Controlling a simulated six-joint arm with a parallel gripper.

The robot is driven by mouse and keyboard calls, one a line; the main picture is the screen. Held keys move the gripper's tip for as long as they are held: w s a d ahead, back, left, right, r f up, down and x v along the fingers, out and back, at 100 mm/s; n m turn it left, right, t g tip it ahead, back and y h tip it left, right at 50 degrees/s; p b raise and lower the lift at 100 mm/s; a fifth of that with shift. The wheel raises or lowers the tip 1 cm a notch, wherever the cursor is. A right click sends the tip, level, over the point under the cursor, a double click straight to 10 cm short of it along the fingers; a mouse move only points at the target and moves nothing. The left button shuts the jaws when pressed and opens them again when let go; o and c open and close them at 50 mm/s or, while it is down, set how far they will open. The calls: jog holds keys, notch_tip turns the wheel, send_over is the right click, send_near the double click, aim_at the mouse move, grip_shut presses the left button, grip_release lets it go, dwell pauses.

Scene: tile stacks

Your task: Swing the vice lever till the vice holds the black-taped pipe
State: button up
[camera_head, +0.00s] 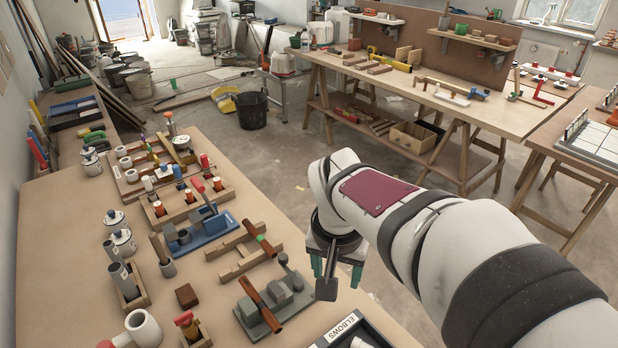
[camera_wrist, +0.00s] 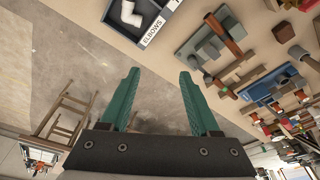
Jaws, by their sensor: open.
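A grey vice (camera_head: 288,298) stands near the front right edge of the bench, with a copper-brown pipe (camera_head: 262,306) lying across it. I cannot clearly make out black tape on this pipe. A short grey lever with a round knob (camera_head: 284,259) rises at the vice's back. In the wrist view the grey vice (camera_wrist: 208,44) and its pipe (camera_wrist: 226,30) are at the upper right, beyond my fingertips. Whether the jaws touch the pipe cannot be told. My gripper (camera_head: 337,275) is open and empty, right of the vice past the bench edge; its teal fingers show in the wrist view (camera_wrist: 160,76).
A tray labelled ELBOWS (camera_head: 371,325) stands right of the vice. A green-taped pipe on wooden blocks (camera_head: 240,262) and a blue vice with a red-handled lever (camera_head: 205,234) lie behind it. A white pipe fitting (camera_head: 143,327) stands left. Floor beyond the bench edge is open.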

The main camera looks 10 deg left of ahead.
aim_at(282, 257)
jog(key=w+a+f+n+t, duration=0.2)
jog(key=w+a+f, duration=0.2)
jog(key=w+a, duration=0.75)
jog(key=x, duration=0.5)
jog(key=a+x, duration=0.1)
jog(key=x, duration=0.4)
jog(key=a+x, duration=0.1)
jog(key=x, duration=0.4)
jog(key=shift+s+f, duration=0.25)
jog(key=shift+s, duration=0.1)
grip_shut()
